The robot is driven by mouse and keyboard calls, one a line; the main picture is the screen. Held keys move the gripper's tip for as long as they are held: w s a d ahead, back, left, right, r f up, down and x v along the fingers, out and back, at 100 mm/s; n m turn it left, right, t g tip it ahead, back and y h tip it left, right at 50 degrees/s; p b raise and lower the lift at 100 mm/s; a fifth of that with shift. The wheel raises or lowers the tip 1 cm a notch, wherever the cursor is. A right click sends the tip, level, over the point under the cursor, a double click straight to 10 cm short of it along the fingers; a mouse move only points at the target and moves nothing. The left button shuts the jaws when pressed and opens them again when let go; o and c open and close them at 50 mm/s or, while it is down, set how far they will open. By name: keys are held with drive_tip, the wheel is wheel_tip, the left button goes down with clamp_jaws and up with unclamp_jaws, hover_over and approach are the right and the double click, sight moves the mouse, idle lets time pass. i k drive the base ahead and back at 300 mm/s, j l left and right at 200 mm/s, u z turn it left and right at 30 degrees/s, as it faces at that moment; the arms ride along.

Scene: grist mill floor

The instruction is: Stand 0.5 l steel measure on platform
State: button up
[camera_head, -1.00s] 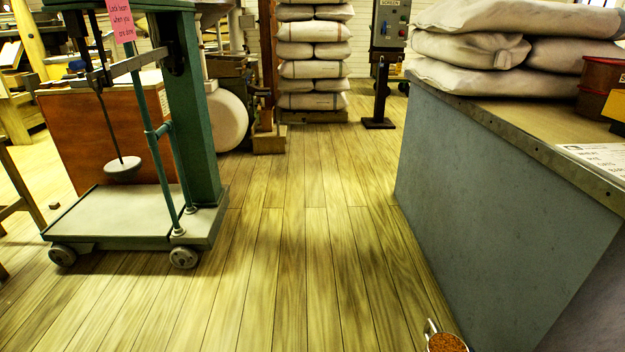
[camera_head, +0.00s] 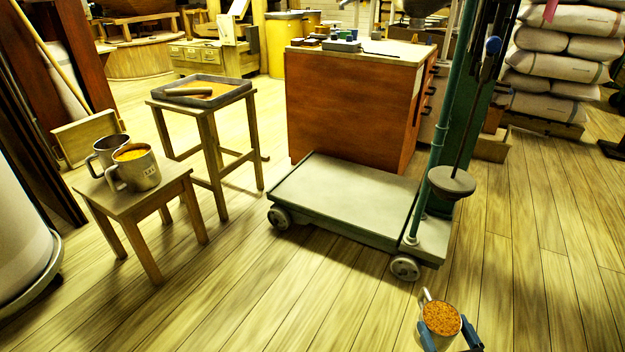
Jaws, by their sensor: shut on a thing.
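A steel measure (camera_head: 441,319) filled with orange-brown grain is at the bottom right, its handle to the upper left. My gripper (camera_head: 450,335) is shut on it, with a blue finger on each side, and holds it upright. The platform (camera_head: 345,200) of the green-framed scale lies ahead and to the left of the measure, low on small wheels, and its top is bare. Two more steel mugs stand on a low stool: one with yellow contents (camera_head: 138,170) and one behind it (camera_head: 106,150). The measure's marking is not visible.
The scale's green column (camera_head: 450,130) and hanging weight (camera_head: 451,183) stand at the platform's right end. A wooden stool (camera_head: 130,198) and a taller stool with a tray (camera_head: 200,92) stand left. An orange-brown cabinet (camera_head: 345,115) stands behind the platform. The floor in front is clear.

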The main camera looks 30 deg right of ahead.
sight(327, 186)
drive_tip(key=i+j+u, duration=0.1)
drive_tip(key=i+u, duration=0.15)
drive_tip(key=i, duration=1.25)
drive_tip(key=i+l+z, duration=0.15)
drive_tip(key=i+z, duration=0.2)
drive_tip(key=i, duration=0.35)
drive_tip(key=i+z, duration=0.4)
drive_tip(key=i, duration=0.3)
drive_tip(key=z, duration=0.45)
drive_tip(key=k, duration=0.05)
